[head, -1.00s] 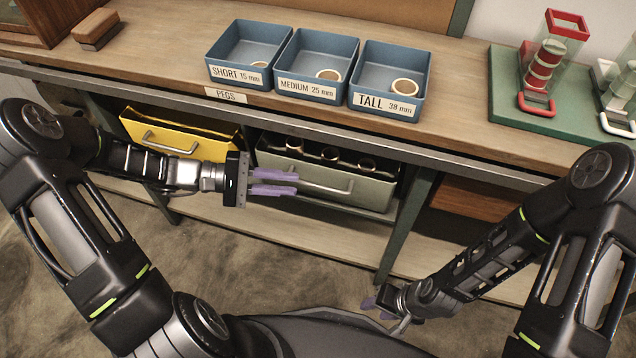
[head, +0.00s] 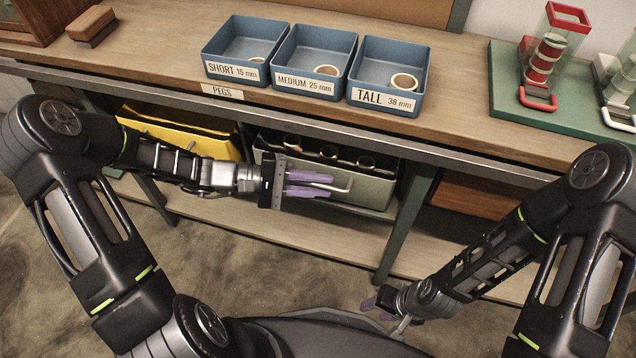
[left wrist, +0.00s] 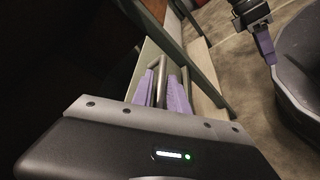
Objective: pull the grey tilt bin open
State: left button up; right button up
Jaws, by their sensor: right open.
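The grey tilt bin (head: 368,188) hangs under the bench, with several rings showing in the dark space above its front. Its bar handle (head: 342,186) runs across the front, its left part hidden by my left gripper (head: 312,184). The left gripper's purple fingers are apart and reach in from the left, one above and one below the handle. In the left wrist view the handle (left wrist: 161,82) lies between the open fingers (left wrist: 161,94); I cannot tell whether they touch it. My right gripper (head: 378,304) is low in front of the bench, open and empty.
A yellow bin (head: 180,138) is left of the grey one, partly behind my left arm. A green bench leg (head: 408,222) stands right of the grey bin. A lower shelf (head: 290,230) runs beneath. Blue peg trays (head: 388,103) sit on the bench top (head: 460,110).

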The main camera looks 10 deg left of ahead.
pick_arm(q)
grip_shut()
dwell(1.2)
